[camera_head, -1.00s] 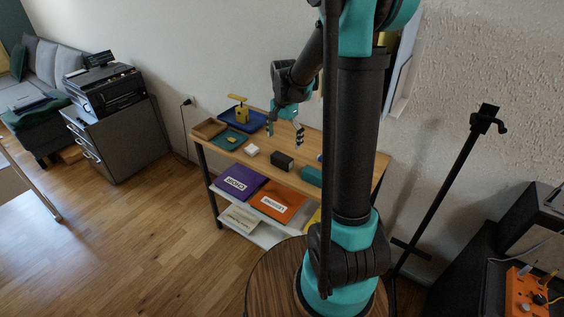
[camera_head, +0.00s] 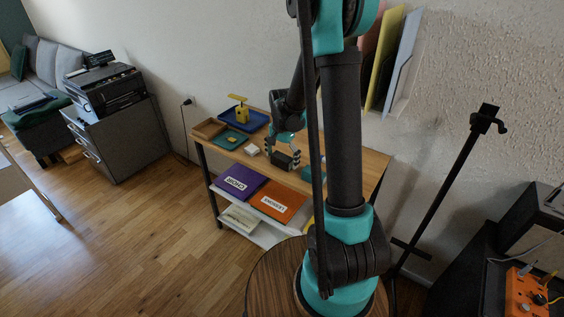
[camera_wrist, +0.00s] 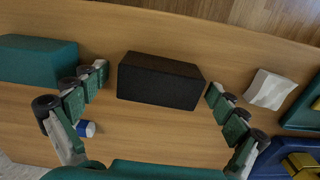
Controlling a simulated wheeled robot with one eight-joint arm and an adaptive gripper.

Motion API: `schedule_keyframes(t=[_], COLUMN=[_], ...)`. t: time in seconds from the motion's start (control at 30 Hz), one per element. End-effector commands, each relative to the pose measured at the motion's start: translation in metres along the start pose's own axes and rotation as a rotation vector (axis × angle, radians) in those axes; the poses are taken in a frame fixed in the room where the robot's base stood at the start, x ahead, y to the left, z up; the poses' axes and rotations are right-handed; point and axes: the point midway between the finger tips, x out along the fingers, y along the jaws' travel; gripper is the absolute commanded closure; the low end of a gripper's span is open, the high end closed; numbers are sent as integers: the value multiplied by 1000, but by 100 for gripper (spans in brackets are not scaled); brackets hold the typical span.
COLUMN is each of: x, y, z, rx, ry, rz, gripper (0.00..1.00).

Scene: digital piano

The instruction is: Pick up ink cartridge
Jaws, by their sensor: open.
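The ink cartridge appears to be the black box (camera_wrist: 160,82), which lies on the wooden shelf top in the wrist view. It also shows in the head view (camera_head: 284,163). My gripper (camera_wrist: 156,87) is open, with one fingertip on each side of the box in the wrist view and a gap at both ends. In the head view my gripper (camera_head: 284,150) is low over the box. I cannot tell whether the fingers touch it.
A white block (camera_wrist: 268,89) lies right of the box, and a teal box (camera_wrist: 38,62) lies left. A small blue-and-white cylinder (camera_wrist: 86,128) is near the left finger. A blue tray (camera_head: 247,118) and green tray (camera_head: 222,141) stand at the shelf's left end.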

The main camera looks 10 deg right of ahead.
Motion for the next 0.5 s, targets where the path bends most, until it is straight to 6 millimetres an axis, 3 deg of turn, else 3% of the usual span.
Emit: schedule_keyframes(t=[0.13, 0.5], x=[0, 0], y=[0, 0], z=[0, 0], rx=[0, 0], ry=[0, 0], rz=[0, 0], gripper=[4, 50])
